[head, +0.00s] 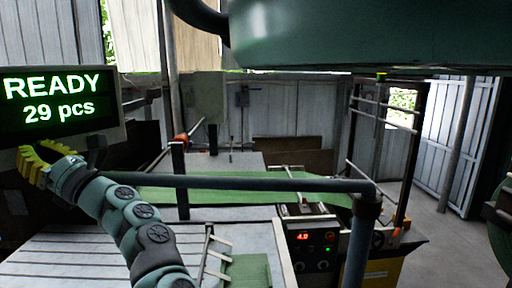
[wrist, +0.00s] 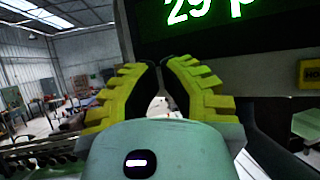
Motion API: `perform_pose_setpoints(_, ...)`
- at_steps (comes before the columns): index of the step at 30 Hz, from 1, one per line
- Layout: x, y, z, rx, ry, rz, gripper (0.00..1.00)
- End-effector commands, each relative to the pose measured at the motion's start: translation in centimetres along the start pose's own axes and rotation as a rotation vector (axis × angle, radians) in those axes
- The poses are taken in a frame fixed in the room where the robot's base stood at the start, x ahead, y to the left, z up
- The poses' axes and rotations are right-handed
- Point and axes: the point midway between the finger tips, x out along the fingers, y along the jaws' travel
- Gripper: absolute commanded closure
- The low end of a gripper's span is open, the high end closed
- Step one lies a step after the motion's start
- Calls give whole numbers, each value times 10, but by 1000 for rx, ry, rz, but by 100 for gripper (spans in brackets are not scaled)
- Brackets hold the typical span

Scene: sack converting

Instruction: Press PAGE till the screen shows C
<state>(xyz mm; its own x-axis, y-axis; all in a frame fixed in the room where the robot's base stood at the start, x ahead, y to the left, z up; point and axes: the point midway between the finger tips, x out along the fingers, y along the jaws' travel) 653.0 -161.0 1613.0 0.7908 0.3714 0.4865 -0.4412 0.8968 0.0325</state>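The screen (head: 60,100) at the left of the head view reads "READY" and "29 pcs" in green on black. It also shows at the top of the wrist view (wrist: 200,28), cut off, with part of "29 p" visible. No letter C stands on it as a page mark that I can see. My gripper (head: 28,156), with yellow ribbed fingers, is just below the screen's lower left part. In the wrist view its fingertips (wrist: 161,64) come together with nothing visible between them. I see no PAGE label.
A control box (head: 315,250) with a red "4.0" readout stands at the lower middle. A dark rail (head: 270,184) crosses in front of the green sheet (head: 230,197). A large green body (head: 360,40) overhangs the top.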

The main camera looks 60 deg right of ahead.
Motion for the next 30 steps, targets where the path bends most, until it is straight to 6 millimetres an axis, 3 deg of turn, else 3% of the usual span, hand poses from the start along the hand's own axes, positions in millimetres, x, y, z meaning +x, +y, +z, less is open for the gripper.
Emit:
perform_pose_setpoints(22, 3, -1, -2, 0, 1, 2, 100)
perform_pose_setpoints(30, -7, 3, 2, -4, 1, 1, 100)
